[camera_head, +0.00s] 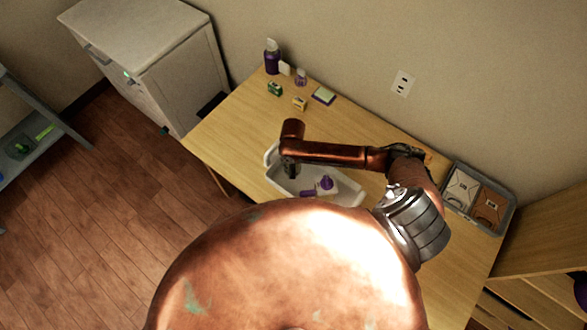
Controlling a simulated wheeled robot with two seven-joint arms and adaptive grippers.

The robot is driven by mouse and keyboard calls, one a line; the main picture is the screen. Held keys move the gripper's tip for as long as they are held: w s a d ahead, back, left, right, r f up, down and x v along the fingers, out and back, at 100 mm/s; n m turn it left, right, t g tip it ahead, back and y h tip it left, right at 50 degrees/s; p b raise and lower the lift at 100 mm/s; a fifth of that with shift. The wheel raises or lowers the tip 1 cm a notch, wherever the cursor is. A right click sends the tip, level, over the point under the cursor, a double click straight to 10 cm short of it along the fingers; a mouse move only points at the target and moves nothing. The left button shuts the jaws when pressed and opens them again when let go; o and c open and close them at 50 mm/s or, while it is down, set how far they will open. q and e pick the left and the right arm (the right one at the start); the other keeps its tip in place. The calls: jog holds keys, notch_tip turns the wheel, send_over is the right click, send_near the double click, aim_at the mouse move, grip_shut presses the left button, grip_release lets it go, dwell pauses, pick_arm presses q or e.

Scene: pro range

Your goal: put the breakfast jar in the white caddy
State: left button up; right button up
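The white caddy (346,197) stands on the wooden table, partly hidden behind my copper body. A purple-capped white container (325,184) and a purple item (307,193) show inside it. I cannot tell which thing is the breakfast jar; small purple-topped containers also stand at the back of the table, a tall dark purple bottle (272,58) and a smaller one (301,77). My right arm reaches in from the right, and its gripper (292,170) points down over the caddy's left end. Its fingers are too small and dark to tell open from shut. My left gripper is not in view.
Small green (275,89) and yellow (299,103) boxes and a flat pad (323,95) lie near the back edge. A grey tray (449,206) with packets stands at the right. The table's left part is clear. A white cabinet (185,85) stands beyond its left edge.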

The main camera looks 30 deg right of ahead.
jog(key=shift+f, duration=1.4)
jog(key=shift+f, duration=0.15)
jog(key=o, duration=1.4)
jog(key=shift+s, duration=0.1)
notch_tip(320, 180, up, 13)
jog(key=p, duration=1.4)
jog(key=shift+f, duration=0.15)
jog(key=shift+r+p, duration=0.6)
jog(key=shift+r, duration=0.55)
